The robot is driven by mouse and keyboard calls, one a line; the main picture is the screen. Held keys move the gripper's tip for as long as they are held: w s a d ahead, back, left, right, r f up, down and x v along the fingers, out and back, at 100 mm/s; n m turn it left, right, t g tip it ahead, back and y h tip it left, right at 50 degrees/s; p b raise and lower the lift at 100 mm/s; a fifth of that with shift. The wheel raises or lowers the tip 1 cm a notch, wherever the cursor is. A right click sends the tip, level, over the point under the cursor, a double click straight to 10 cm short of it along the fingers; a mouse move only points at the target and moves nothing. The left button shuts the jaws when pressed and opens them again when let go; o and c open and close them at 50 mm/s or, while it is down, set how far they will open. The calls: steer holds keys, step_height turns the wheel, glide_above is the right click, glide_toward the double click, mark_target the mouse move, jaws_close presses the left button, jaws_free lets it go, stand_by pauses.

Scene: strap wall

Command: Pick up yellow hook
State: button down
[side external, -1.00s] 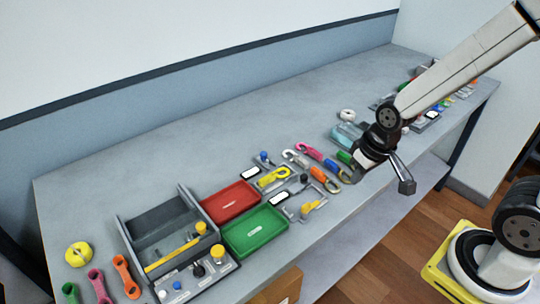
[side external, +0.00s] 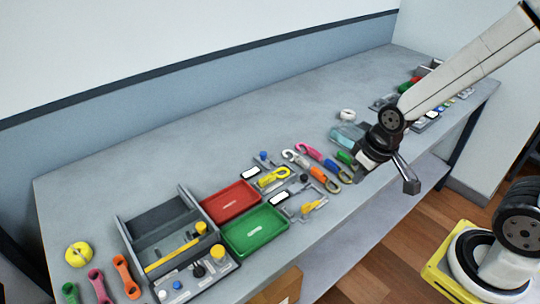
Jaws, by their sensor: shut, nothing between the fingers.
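A yellow hook (side external: 273,177) lies on the grey workbench (side external: 200,125), right of the red tray, next to a small grey fixture. A second yellow piece (side external: 313,207) sits on a grey fixture nearer the front edge; I cannot tell its exact shape. My gripper (side external: 359,177) is over the front part of the bench, right of both yellow pieces and apart from them. It is shut and holds nothing. Its fingertips are small and dark here.
A red tray (side external: 231,201) and a green tray (side external: 255,232) lie left of the hooks. Pink (side external: 309,151) and orange (side external: 325,174) hooks lie between the yellow hook and my gripper. A grey bin (side external: 161,222) stands at left. The back of the bench is clear.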

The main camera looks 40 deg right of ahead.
steer(key=shift+c, duration=2.4)
jaws_free()
steer(key=m+g, duration=0.3)
steer(key=m, duration=1.4)
glide_above(269, 175)
steer(key=f, duration=0.7)
steer(key=shift+s+d, duration=0.15)
steer(key=shift+s, duration=0.1)
steer(key=shift+w+f+m, duration=0.25)
steer(key=shift+w+m, duration=0.05)
steer(key=shift+m, duration=0.2)
steer(key=shift+f, duration=1.3)
